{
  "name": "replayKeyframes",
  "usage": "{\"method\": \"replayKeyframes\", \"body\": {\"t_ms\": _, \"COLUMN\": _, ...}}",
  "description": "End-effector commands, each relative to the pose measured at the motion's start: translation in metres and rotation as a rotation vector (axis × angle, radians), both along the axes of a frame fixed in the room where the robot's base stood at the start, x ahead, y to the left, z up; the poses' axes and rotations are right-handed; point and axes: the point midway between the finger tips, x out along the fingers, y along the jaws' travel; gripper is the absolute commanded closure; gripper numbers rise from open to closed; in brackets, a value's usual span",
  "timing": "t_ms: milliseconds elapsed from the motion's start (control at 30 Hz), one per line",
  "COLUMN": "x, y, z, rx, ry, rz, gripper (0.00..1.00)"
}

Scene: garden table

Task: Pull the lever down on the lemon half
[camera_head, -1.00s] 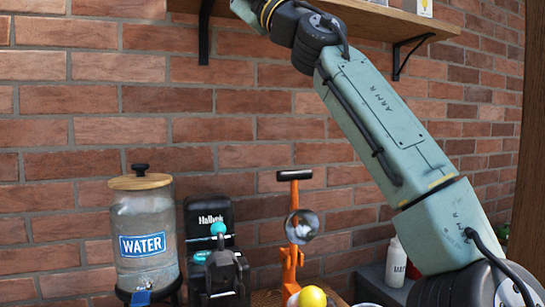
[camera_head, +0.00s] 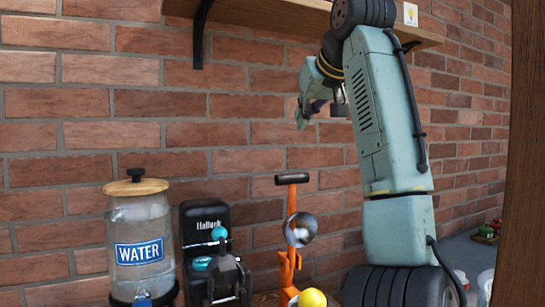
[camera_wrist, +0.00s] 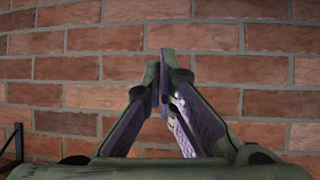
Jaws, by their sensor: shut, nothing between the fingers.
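An orange lever press (camera_head: 291,210) stands in the lower middle of the head view. Its lever ends in a dark crossbar handle (camera_head: 292,179), raised high. A shiny rounded metal part (camera_head: 300,229) sits in front of its column. A yellow lemon (camera_head: 312,298) shows below at the bottom edge; I cannot tell whether it is cut. My gripper (camera_head: 304,120) hangs above the handle, apart from it, partly hidden by my arm. In the wrist view my gripper (camera_wrist: 164,65) has its purple-lined fingers together and empty, facing brick wall.
A water dispenser (camera_head: 141,230) and a black machine (camera_head: 208,240) stand left of the press. A wooden shelf (camera_head: 290,24) juts from the wall above, with a bracket (camera_head: 201,40). A wooden post (camera_head: 510,170) borders the right.

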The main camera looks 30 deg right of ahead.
Motion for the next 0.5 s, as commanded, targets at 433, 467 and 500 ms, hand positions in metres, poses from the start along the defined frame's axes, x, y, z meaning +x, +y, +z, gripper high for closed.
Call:
{"method": "replayKeyframes", "body": {"t_ms": 433, "x": 0.003, "y": 0.018, "z": -0.047, "rx": 0.041, "ry": 0.135, "rz": 0.133, "gripper": 1.0}}
{"method": "replayKeyframes", "body": {"t_ms": 467, "x": 0.008, "y": 0.018, "z": -0.05, "rx": 0.04, "ry": 0.134, "rz": 0.132, "gripper": 1.0}}
{"method": "replayKeyframes", "body": {"t_ms": 500, "x": 0.014, "y": 0.017, "z": -0.056, "rx": 0.039, "ry": 0.136, "rz": 0.132, "gripper": 1.0}}
